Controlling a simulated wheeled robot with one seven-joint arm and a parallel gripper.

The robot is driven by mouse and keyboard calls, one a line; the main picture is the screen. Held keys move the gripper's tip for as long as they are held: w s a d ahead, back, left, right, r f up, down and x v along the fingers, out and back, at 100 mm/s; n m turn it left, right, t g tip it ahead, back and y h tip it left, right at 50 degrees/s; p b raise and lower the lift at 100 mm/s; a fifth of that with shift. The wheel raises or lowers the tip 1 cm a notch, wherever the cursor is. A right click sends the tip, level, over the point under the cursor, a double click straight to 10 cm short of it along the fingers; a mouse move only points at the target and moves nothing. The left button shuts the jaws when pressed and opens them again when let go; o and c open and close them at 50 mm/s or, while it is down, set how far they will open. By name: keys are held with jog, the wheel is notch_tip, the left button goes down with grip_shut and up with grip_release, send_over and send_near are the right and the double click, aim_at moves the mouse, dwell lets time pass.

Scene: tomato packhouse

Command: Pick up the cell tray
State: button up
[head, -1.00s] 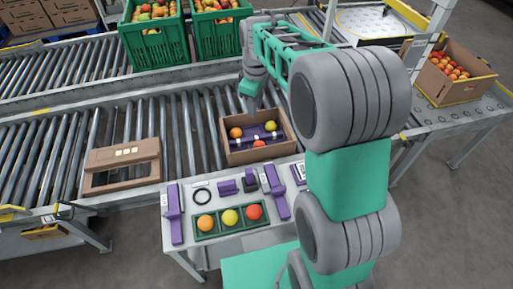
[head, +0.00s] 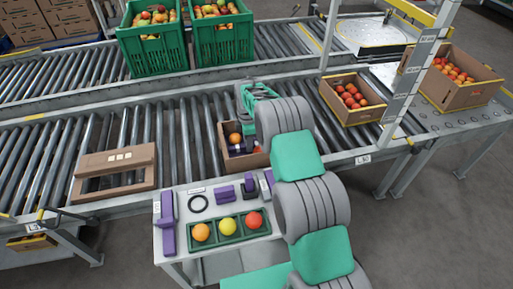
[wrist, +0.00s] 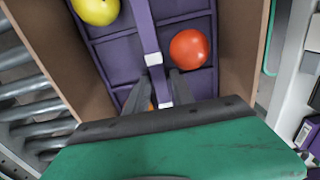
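The cell tray is a purple divided tray (wrist: 107,56) inside a cardboard box (head: 231,161) on the roller conveyor. In the wrist view it holds a yellow tomato (wrist: 96,8) and a red tomato (wrist: 189,48). A purple bar with white bands (wrist: 143,26) runs across the tray's middle. My gripper (wrist: 160,76) reaches down into the box, one grey finger on each side of this bar. Whether the fingers press on the bar is not clear. In the head view my arm hides the gripper and most of the tray.
The box walls (wrist: 238,38) stand close around the tray. A bench in front bears a green tray (head: 217,240) with three tomatoes and purple parts (head: 168,222). A cardboard frame (head: 115,172) lies left on the rollers. A box of tomatoes (head: 345,112) stands to the right.

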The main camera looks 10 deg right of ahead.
dwell(0.4)
grip_shut()
